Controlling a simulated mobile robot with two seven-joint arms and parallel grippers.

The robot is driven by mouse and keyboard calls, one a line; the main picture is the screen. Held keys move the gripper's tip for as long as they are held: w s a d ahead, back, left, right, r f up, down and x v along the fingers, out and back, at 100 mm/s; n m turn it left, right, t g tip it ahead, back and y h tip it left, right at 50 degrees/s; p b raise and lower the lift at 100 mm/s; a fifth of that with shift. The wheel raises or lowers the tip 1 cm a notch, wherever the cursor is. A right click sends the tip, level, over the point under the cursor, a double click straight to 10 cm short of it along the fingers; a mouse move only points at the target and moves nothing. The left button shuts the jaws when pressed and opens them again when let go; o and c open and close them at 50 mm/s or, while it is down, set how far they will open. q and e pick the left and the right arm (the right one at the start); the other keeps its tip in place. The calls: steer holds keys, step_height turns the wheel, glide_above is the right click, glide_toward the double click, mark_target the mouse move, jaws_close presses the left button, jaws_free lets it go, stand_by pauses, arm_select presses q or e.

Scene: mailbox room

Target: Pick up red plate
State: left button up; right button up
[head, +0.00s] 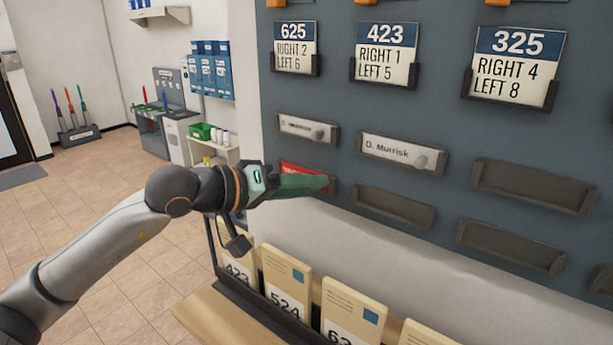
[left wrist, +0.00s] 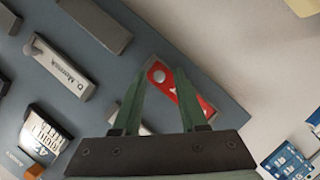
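The red plate (head: 300,169) sits in a slot in the lower row of the grey-blue wall panel, partly hidden behind my left gripper in the head view. My left gripper (head: 328,183) reaches in from the left, right at the plate. Its fingers (left wrist: 164,73) stand apart, one on each side of the knob. Contact with the knob cannot be told. My right gripper is not in view.
White name plates (head: 402,153) with knobs sit in slots above, and empty slots (head: 393,206) lie to the right. Number cards (head: 387,56) hang higher up. Below, envelopes (head: 288,283) stand in a rack on a wooden shelf (head: 205,312).

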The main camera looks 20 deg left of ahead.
arm_select(q)
jaws_close()
stand_by(0.5)
